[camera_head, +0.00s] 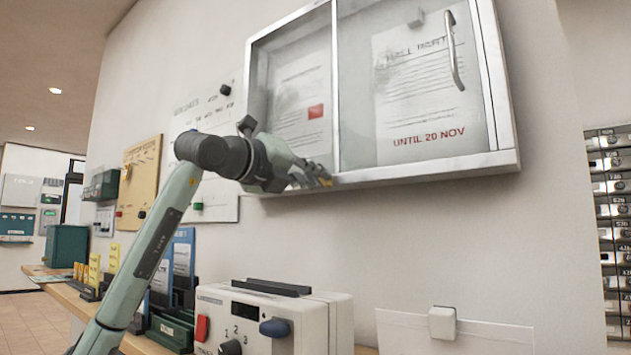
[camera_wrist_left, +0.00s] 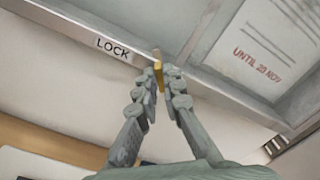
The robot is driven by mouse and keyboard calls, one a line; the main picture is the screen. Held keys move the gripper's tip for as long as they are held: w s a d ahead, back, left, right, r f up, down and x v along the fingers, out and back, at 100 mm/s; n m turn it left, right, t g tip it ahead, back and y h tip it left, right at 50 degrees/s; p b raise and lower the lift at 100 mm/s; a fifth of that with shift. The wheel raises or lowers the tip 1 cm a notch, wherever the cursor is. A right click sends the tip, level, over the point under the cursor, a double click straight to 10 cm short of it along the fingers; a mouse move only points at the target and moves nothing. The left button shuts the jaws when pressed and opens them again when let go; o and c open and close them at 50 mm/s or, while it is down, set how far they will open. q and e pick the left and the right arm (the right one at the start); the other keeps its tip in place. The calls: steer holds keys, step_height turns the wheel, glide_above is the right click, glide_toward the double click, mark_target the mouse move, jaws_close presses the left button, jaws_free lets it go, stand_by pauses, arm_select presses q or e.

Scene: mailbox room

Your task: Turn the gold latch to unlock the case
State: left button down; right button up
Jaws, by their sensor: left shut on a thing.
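The wall case (camera_head: 425,170) has a silver frame and glass doors with notices behind them. My left gripper (camera_head: 326,182) is at the bottom edge of the case, near the middle divider. In the left wrist view its fingers (camera_wrist_left: 160,82) are shut on the gold latch (camera_wrist_left: 158,70). The latch is a small gold piece at the frame, partly hidden by the fingertips. A white LOCK label (camera_wrist_left: 113,48) is on the frame to its left. My right gripper is not in view.
Below the case, a white machine (camera_head: 270,315) with a red button stands on a wooden counter. A curved handle (camera_head: 454,50) is on the case's right door. Numbered mailboxes (camera_head: 612,200) are at far right. The wall under the case is mostly clear.

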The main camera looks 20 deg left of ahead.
arm_select(q)
steer(key=n+b, duration=0.1)
steer(key=n, duration=0.4)
steer(key=shift+f+n, duration=0.15)
steer(key=shift+n, duration=2.35)
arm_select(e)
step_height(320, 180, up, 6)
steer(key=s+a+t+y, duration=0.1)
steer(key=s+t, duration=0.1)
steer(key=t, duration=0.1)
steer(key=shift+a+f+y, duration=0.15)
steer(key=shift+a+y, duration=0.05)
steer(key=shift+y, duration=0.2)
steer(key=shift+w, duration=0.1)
arm_select(q)
steer(key=c, duration=1.7)
jaws_free()
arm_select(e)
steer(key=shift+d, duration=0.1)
